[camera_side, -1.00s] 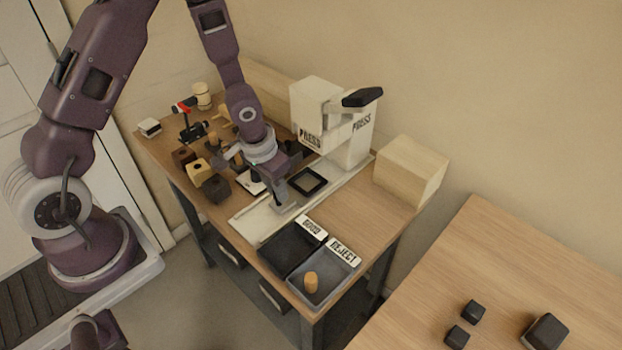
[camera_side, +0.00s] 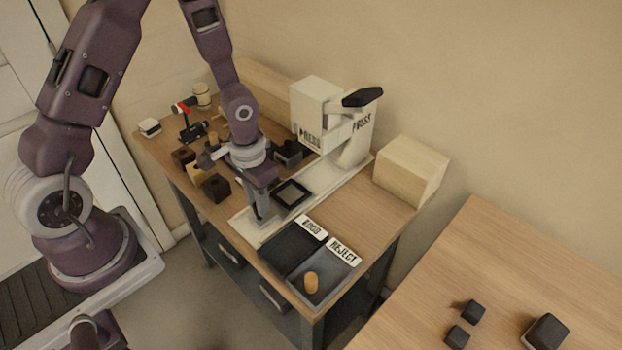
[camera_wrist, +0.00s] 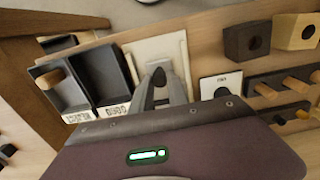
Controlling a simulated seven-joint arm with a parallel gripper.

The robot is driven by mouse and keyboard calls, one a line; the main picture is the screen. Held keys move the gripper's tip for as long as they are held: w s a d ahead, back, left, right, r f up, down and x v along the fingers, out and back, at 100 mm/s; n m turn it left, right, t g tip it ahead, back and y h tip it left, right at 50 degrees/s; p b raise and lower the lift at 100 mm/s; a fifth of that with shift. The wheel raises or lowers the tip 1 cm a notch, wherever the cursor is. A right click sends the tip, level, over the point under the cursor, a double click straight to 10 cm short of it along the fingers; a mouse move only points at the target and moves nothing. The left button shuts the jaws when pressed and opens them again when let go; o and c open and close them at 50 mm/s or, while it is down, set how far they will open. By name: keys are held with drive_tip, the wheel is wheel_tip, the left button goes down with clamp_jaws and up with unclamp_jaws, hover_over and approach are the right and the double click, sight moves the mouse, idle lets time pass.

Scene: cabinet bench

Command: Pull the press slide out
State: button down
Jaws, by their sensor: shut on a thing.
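The press slide (camera_side: 291,193) is a dark square frame with a light centre, lying on the pale rail (camera_side: 322,179) in front of the white press (camera_side: 318,103). It stands clear of the press column, at the near part of the rail. My gripper (camera_side: 262,212) is low over the near end of the rail, just left of the dark frame, and is shut on the slide's handle. The fingers hide most of the handle. In the wrist view the closed fingers (camera_wrist: 161,82) stand over the pale rail end (camera_wrist: 158,48).
A black GOOD tray (camera_side: 290,246) and a grey REJECT tray (camera_side: 330,276) holding an orange peg (camera_side: 311,282) are beside the rail. Dark and wooden blocks (camera_side: 216,187) stand left of my gripper. A wooden block (camera_side: 411,171) is right of the press.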

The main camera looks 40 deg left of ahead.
drive_tip(key=shift+s, duration=0.8)
drive_tip(key=shift+s, duration=0.7)
drive_tip(key=c, duration=1.3)
unclamp_jaws()
drive_tip(key=shift+r, duration=0.1)
drive_tip(key=shift+r, duration=3.45)
